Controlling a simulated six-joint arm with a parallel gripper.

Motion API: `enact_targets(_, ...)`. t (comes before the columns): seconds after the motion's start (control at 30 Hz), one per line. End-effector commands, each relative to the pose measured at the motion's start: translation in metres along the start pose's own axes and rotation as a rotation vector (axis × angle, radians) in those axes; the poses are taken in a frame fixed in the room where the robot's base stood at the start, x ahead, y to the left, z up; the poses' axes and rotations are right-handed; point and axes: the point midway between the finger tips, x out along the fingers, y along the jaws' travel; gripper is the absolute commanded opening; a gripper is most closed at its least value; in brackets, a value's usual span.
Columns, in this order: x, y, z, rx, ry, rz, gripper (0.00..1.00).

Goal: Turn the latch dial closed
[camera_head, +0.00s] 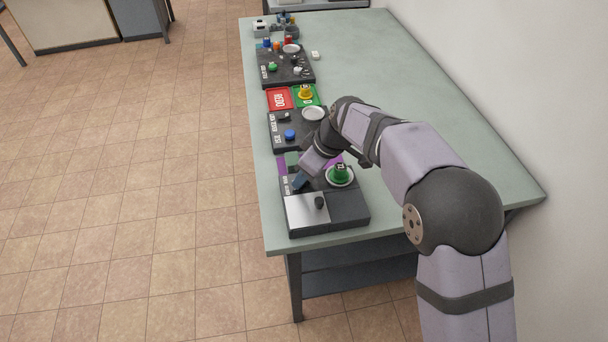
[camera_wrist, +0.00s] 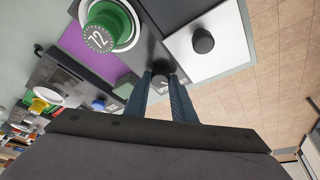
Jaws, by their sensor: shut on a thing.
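My gripper (camera_head: 299,183) is at the left side of the nearest dark station on the table. In the wrist view its two blue-grey fingers (camera_wrist: 163,76) are shut on a small dark round dial (camera_wrist: 162,84), one finger on each side. This appears to be the latch dial, with small white lettering beside it. The fingers and wrist hide the dial in the head view. A black knob (camera_head: 319,203) stands on the silver plate (camera_head: 304,214) of the same station. It also shows in the wrist view (camera_wrist: 203,41), apart from my fingers.
A green piece (camera_head: 340,171) marked 12 in the wrist view (camera_wrist: 99,38) sits on a white round dish beside my gripper. Other stations with a blue knob (camera_head: 290,134), red and green trays and a yellow piece (camera_head: 305,92) line the table's left edge. The table's right side is clear.

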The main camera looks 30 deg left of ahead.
Motion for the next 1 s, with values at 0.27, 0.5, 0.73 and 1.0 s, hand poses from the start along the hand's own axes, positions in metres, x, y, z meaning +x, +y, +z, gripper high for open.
enact_targets(0.27,-0.001,0.001,-0.001,-0.002,0.001,0.002,0.41)
enact_targets(0.5,0.000,0.000,0.000,-0.001,0.000,0.001,0.41)
enact_targets(0.73,-0.009,0.001,-0.001,-0.001,0.002,0.003,0.41)
enact_targets(1.0,-0.045,0.001,0.000,-0.001,0.002,0.004,0.41)
